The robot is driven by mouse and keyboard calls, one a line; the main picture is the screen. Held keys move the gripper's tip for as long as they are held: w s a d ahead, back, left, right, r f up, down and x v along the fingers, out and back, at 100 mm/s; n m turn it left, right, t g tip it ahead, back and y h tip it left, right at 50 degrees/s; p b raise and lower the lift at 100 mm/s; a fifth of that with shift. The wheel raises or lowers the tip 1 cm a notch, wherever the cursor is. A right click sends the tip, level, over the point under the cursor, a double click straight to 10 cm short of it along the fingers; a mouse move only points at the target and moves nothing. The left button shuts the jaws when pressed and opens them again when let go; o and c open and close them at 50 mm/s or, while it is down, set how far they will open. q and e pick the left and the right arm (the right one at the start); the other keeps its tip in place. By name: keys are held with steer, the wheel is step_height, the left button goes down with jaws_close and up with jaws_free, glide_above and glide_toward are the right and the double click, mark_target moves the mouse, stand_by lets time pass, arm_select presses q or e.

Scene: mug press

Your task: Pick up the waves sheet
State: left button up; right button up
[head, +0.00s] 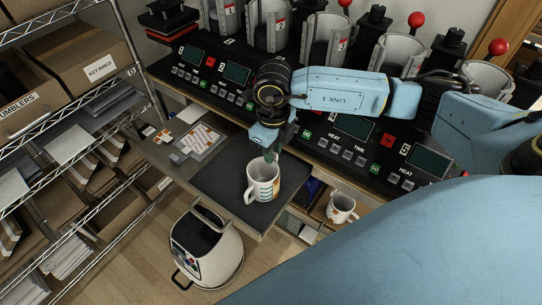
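I cannot make out a sheet that is clearly the waves sheet. A patterned orange-and-white sheet (200,140) lies at the left end of the work surface. A white mug (263,183) with teal and tan bands stands on the dark mat (212,178), its handle to the left. My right gripper (271,157) points down at the mug's rim; its fingertips are small and partly merge with the mug, so I cannot tell whether they are open or hold anything. My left gripper is out of view.
A row of mug presses (326,42) with red-knobbed levers stands behind the control panels (345,130). Another printed mug (341,207) sits low, right of the mat. A white bin-like machine (206,247) stands on the floor. Wire shelving (62,130) with boxes fills the left.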

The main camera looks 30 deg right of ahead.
jaws_close()
steer(key=shift+r, duration=0.1)
step_height(320, 180, up, 14)
steer(key=shift+r+p, duration=0.25)
steer(key=shift+p, duration=0.15)
stand_by(0.9)
stand_by(0.3)
